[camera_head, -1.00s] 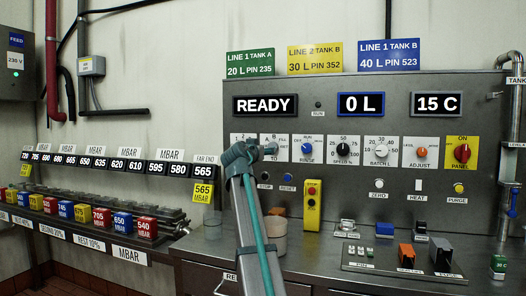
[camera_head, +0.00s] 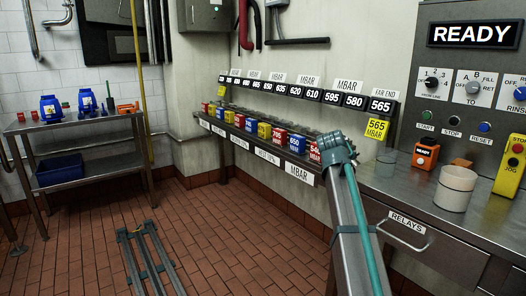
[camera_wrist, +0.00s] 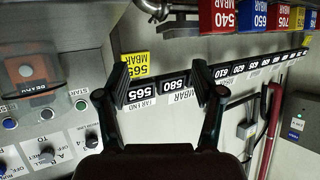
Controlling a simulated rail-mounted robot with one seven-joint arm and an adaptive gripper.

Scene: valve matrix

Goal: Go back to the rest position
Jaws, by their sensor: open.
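My arm rises from the bottom of the head view, and its end with my gripper (camera_head: 337,150) stands in front of the right end of the MBAR rack, left of the steel console (camera_head: 465,95). The fingers are hard to make out there. In the wrist view my gripper (camera_wrist: 162,82) shows two black fingers spread apart with nothing between them. Behind the gap are the 565 and 580 labels. I see no contact with the rack or the console.
The MBAR rack (camera_head: 262,135) with coloured blocks runs along the wall. A counter (camera_head: 405,185) at right holds a white cup (camera_head: 455,188), an orange READY block (camera_head: 425,152) and a yellow box (camera_head: 511,165). A steel table (camera_head: 75,122) stands far left. The tiled floor (camera_head: 215,235) between is mostly open.

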